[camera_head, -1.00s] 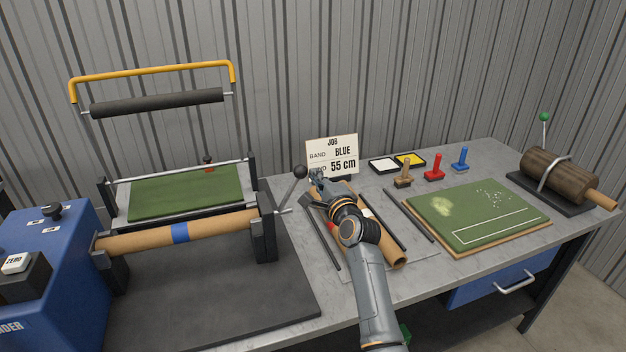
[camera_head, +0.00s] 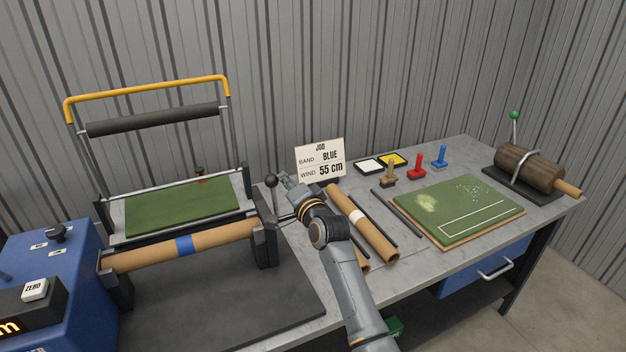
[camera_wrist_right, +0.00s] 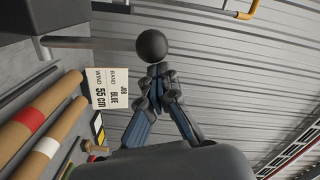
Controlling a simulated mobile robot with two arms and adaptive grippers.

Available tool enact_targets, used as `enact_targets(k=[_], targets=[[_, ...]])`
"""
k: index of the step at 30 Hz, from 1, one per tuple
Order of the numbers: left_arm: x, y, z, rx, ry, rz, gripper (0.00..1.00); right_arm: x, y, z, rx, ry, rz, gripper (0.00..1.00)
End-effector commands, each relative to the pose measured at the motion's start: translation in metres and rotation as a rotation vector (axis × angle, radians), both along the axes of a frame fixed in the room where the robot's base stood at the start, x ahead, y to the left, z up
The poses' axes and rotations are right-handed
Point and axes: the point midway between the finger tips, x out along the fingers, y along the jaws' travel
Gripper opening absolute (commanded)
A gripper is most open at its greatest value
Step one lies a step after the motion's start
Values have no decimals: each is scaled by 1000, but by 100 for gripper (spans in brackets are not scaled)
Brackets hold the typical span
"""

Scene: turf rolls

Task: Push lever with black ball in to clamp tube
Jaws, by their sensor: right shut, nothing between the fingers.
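The lever with the black ball (camera_head: 271,182) stands nearly upright at the right end of the tube stand. In the right wrist view the black ball (camera_wrist_right: 152,46) shows just beyond my fingertips. My right gripper (camera_head: 285,184) is shut and empty, close on the right side of the lever; I cannot tell if it touches. Its closed fingers also show in the right wrist view (camera_wrist_right: 158,80). The cardboard tube with a blue band (camera_head: 215,237) lies across dark end supports (camera_head: 264,237). The join of lever and tube end is partly hidden. My left gripper is out of view.
Loose cardboard tubes (camera_head: 372,232) and dark rods lie right of my right arm. A job card (camera_head: 320,161) stands behind the gripper, reading BLUE and 55 cm. A blue machine (camera_head: 75,275) is at left, a turf board (camera_head: 460,208) at right.

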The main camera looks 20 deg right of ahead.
Motion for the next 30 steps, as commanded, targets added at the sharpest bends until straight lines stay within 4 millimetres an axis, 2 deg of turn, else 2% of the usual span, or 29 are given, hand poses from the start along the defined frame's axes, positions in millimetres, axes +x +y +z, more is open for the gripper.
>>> enact_targets(k=[3, 6, 15, 30], targets=[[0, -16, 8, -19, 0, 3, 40, -1, 13, 1, -70, 3, 4, 0], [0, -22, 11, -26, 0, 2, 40, -1, 20, 0, -119, 0, 4, 0], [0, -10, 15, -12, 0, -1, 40, -1, 30, -1, -196, -4, 2, 0], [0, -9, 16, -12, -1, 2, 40, -1, 32, -3, -203, -1, 5, 0]])
